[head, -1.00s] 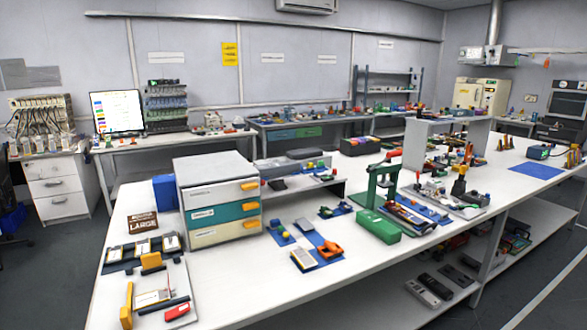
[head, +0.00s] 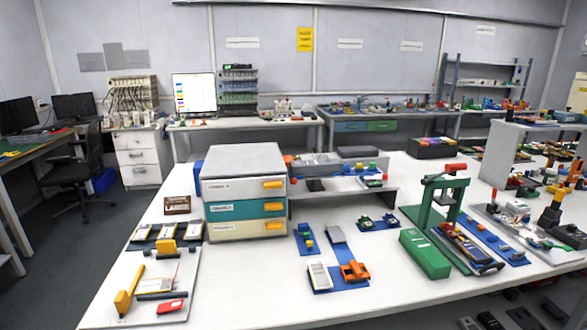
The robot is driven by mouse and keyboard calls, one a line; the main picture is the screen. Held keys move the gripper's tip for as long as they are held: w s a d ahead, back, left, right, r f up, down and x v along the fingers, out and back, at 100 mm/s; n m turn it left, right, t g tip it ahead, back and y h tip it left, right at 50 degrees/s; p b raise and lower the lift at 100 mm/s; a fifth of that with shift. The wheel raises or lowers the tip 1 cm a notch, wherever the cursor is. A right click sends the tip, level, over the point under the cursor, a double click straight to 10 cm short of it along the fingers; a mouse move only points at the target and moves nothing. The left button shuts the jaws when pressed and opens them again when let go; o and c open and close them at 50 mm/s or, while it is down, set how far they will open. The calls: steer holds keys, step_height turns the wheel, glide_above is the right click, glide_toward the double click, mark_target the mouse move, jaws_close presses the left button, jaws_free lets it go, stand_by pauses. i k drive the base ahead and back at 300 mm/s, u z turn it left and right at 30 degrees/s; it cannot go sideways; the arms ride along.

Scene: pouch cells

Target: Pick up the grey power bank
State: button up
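I cannot tell for sure which thing is the grey power bank. A light grey flat block (head: 320,277) lies on a blue mat on the white workbench, left of an orange fixture (head: 355,271). A blue-grey flat piece (head: 337,234) lies just behind it. Small dark and grey devices (head: 488,321) lie on the shelf under the bench, cut off by the lower picture edge. My gripper is not in view.
A drawer unit (head: 243,190) stands on the workbench (head: 240,290). A green box (head: 425,254) and green press (head: 441,205) stand to the right. A yellow-handled tool (head: 128,290) lies front left. An office chair (head: 75,172) stands on the floor at left.

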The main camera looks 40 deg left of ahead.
mark_target(322, 167)
steer(key=u, duration=0.4)
steer(key=i, duration=0.8)
steer(key=u, duration=0.75)
steer(key=i, duration=0.35)
steer(key=u, duration=0.25)
steer(key=k, duration=0.85)
steer(key=u, duration=0.2)
steer(key=i, duration=0.85)
steer(key=z, duration=0.1)
